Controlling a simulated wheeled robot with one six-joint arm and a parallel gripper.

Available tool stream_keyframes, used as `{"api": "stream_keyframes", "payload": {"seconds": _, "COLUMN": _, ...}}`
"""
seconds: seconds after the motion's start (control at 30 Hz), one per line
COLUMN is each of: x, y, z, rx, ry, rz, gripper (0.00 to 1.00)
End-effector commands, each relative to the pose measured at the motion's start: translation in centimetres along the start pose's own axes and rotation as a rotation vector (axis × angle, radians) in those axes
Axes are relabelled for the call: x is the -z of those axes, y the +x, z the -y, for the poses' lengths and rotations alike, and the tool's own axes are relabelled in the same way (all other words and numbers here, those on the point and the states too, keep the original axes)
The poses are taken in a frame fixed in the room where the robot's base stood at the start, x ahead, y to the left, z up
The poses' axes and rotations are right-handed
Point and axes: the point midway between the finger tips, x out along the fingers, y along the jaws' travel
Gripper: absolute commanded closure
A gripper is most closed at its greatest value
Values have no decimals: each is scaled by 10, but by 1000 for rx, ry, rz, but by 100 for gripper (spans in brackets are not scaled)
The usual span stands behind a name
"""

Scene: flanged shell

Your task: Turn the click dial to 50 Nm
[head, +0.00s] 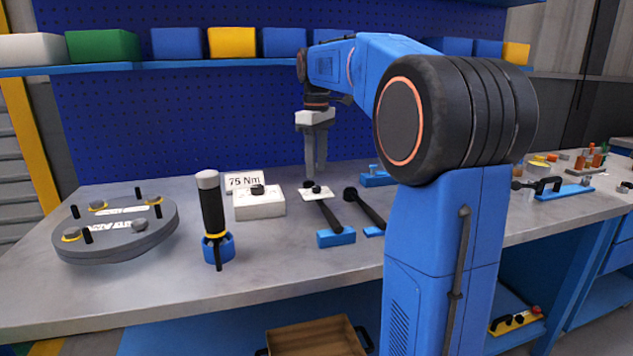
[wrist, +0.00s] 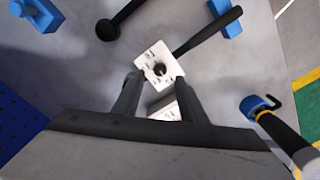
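A small white plate with a dark round knob, apparently the click dial (head: 316,194), lies at the end of a black-handled tool on the bench. In the wrist view, the plate (wrist: 148,57) carries several small marks around its knob, too small to read. My gripper (head: 316,173) points down above the plate. In the wrist view its two fingers (wrist: 156,88) are apart, with nothing held between them. The knob appears just beyond the fingertips; I cannot tell whether they touch it. A sign reading "75 Nm" (head: 244,181) stands behind a white box (head: 258,206) with a black knob.
A black-and-blue tool (head: 212,218) stands upright at the front left, beside a round grey flange (head: 118,232) with several upright pins. The black handle (head: 329,216) rests on a blue block (head: 336,238). Another black tool (head: 365,207) lies to the right.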

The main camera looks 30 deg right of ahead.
Motion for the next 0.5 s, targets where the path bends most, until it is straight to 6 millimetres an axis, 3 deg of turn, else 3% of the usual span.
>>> {"api": "stream_keyframes", "payload": {"seconds": 0.2, "x": 0, "y": 33, "z": 0, "rx": 0, "ry": 0, "rz": 1, "gripper": 62}}
{"api": "stream_keyframes", "payload": {"seconds": 0.5, "x": 0, "y": 52, "z": 0, "rx": -1, "ry": 0, "rz": -1, "gripper": 62}}
